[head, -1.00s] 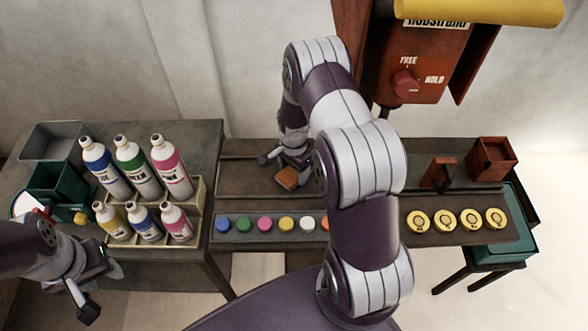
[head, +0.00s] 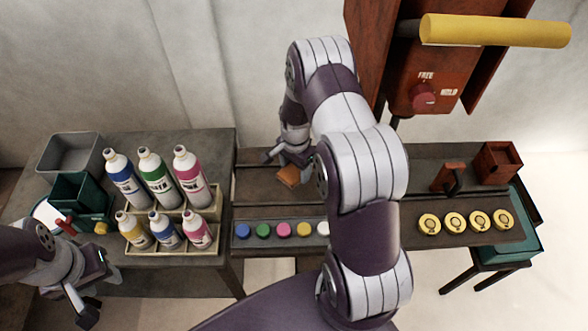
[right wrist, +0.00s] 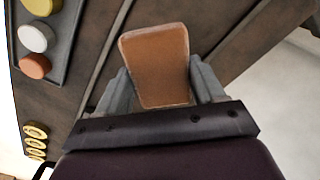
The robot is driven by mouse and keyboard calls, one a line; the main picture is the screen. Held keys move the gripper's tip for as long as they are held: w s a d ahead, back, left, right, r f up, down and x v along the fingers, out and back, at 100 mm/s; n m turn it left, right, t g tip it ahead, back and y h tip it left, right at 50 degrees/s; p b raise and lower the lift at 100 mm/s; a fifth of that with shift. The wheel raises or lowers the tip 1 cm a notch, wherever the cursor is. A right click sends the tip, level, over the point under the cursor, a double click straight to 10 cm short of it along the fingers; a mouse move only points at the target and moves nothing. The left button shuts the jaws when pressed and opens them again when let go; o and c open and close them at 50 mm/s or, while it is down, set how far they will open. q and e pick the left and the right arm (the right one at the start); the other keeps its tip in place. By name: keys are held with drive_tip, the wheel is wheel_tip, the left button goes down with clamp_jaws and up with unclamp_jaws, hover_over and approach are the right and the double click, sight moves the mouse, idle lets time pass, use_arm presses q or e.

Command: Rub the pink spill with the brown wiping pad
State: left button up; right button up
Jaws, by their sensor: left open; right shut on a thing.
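The brown wiping pad (head: 288,176) is in my right gripper (head: 282,164), over the back left part of the right-hand table. In the right wrist view the pad (right wrist: 156,62) sits between the two fingers of the gripper (right wrist: 160,92), which are shut on it. I cannot tell whether the pad touches the tabletop. I see no pink spill in either view; the pad and my right arm hide part of the table. My left gripper (head: 98,289) is open and empty, low at the left in front of the left-hand table.
Several bottles stand in a cream rack (head: 148,245) on the left table, beside a grey bin (head: 72,152) and a green bin (head: 75,195). Coloured buttons (head: 284,230) and yellow discs (head: 455,222) line the table's front. A red machine (head: 425,75) with a yellow bar stands behind.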

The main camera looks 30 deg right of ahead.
wheel_tip(320, 180, up, 2)
drive_tip(key=shift+w+a+p, duration=0.1)
drive_tip(key=shift+p, duration=0.45)
drive_tip(key=shift+r+p, duration=0.45)
drive_tip(key=shift+r, duration=0.25)
